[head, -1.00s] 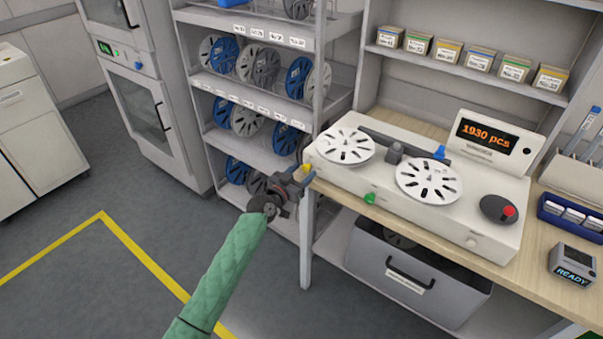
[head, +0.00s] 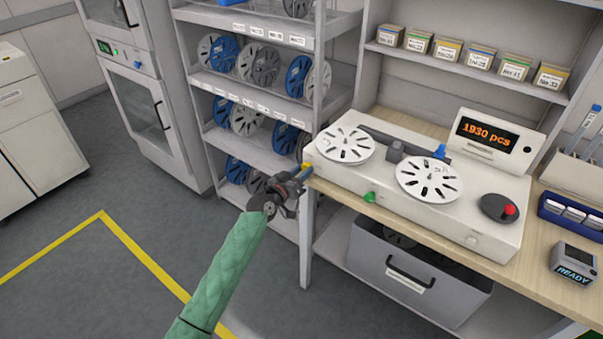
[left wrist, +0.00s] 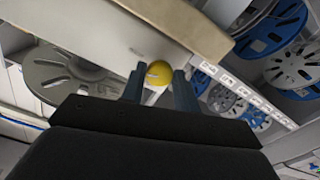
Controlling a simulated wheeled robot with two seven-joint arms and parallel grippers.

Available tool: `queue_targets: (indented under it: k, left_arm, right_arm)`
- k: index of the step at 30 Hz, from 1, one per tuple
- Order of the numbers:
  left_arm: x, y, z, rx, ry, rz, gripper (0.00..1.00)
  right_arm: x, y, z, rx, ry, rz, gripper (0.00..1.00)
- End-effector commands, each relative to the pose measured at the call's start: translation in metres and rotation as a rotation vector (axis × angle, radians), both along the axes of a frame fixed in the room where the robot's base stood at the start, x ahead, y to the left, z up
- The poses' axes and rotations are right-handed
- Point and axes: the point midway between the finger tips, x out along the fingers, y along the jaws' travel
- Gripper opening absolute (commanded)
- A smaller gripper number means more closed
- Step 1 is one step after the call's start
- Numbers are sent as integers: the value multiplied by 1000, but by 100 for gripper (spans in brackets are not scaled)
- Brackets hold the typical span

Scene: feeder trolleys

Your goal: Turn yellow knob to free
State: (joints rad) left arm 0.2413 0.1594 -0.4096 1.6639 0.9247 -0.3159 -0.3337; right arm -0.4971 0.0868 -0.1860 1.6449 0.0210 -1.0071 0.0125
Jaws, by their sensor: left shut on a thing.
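The yellow knob (head: 307,167) is on the left end of the white reel counter (head: 400,210). In the left wrist view the knob (left wrist: 159,73) sits between the fingertips, with a small pale mark on its face. My left gripper (head: 303,173) reaches it from the left and is shut on it; the fingers hide part of the knob in the head view. In the left wrist view the two dark fingers (left wrist: 160,82) stand one on each side of it. My right gripper is not in view.
The counter stands on a wooden bench (head: 440,242) with a grey bin (head: 420,280) below. A shelf rack (head: 250,92) with blue and grey reels stands close behind my left gripper. A green knob (head: 369,197) is on the counter's front. Open floor lies at left.

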Motion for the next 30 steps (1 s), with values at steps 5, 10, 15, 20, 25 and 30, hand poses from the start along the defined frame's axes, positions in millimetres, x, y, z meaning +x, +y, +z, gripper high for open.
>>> queue_targets:
  k: [5,10,15,20,25,30]
  left_arm:
    - [0,0,0,-137,99,0,8]
    - [0,-1,1,-270,194,1,8]
    - [0,0,2,-399,288,2,8]
    - [0,-1,2,-524,378,1,8]
    - [0,0,3,-654,473,2,8]
    - [0,-1,3,-775,562,1,8]
  right_arm:
    - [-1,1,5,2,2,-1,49]
    - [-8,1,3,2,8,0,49]
    - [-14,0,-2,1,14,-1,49]
    - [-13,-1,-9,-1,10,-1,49]
    - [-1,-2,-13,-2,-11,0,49]
    - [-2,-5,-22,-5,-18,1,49]
